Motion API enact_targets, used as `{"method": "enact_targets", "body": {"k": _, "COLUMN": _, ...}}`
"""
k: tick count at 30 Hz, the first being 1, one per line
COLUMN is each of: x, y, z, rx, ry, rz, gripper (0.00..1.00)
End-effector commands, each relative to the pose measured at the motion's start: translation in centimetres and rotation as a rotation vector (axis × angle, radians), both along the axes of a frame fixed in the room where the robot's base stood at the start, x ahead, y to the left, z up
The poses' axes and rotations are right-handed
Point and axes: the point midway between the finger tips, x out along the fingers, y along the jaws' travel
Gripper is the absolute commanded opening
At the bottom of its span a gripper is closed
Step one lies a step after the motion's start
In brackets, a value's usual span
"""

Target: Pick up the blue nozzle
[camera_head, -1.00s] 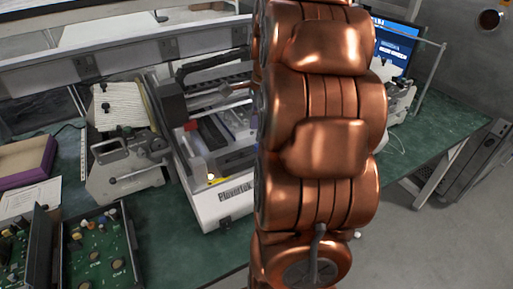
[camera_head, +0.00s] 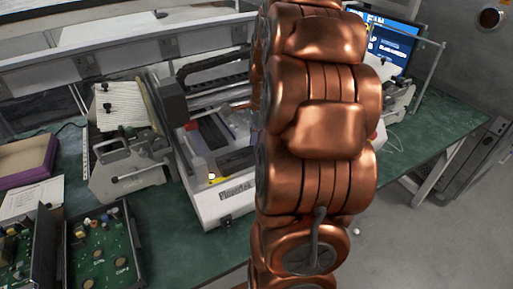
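I cannot make out the blue nozzle in the head view. My copper arm fills the middle of the picture and hides part of the bench behind it. My gripper does not show; it may be behind the arm. A white bench machine (camera_head: 222,205) with a dark open bed stands just left of the arm. Its right side is hidden by the arm.
A grey metal fixture (camera_head: 130,170) stands left of the machine. Open cases with green circuit boards (camera_head: 100,255) lie at the front left, and a purple-edged box (camera_head: 28,165) behind them. A lit monitor (camera_head: 392,45) stands at the back right. Green bench top (camera_head: 185,250) is bare in front of the machine.

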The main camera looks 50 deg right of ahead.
Motion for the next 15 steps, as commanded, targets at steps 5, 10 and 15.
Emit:
{"method": "enact_targets", "body": {"k": 5, "x": 0.00, "y": 0.00, "z": 0.00, "rx": 0.000, "ry": 0.000, "rz": 0.000, "gripper": 0.12}}
{"method": "enact_targets", "body": {"k": 10, "x": 0.00, "y": 0.00, "z": 0.02, "rx": 0.000, "ry": 0.000, "rz": 0.000, "gripper": 0.03}}
{"method": "enact_targets", "body": {"k": 15, "x": 0.00, "y": 0.00, "z": 0.03, "rx": 0.000, "ry": 0.000, "rz": 0.000, "gripper": 0.03}}
